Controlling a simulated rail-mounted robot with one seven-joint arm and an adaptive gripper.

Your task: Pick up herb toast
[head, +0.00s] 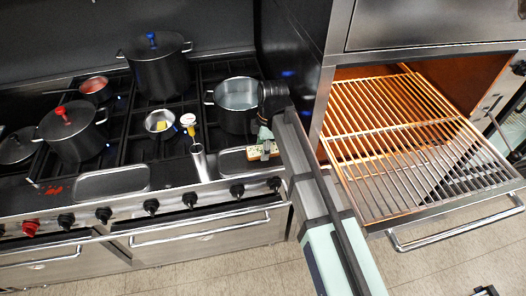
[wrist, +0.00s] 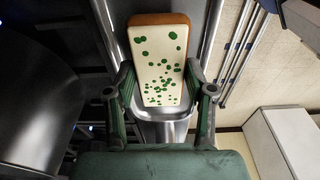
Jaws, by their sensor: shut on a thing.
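The herb toast (wrist: 160,60) is a long slice with a brown crust, a pale top and green herb flecks. In the wrist view it lies between the two fingers of my gripper (wrist: 160,100), which is shut on its near part. In the head view the toast (head: 256,154) shows small at the front edge of the stove, above or on a shallow metal tray (head: 232,163). My gripper (head: 265,140) is there too, partly hidden by my arm. I cannot tell whether the toast touches the tray.
A large open pot (head: 232,100) stands just behind the toast. A small pan (head: 160,122) and several lidded pots, one a tall pot with a blue knob (head: 158,70), stand further left. A wire rack (head: 410,140) is pulled out at the right. Another shallow tray (head: 112,181) at the front left is empty.

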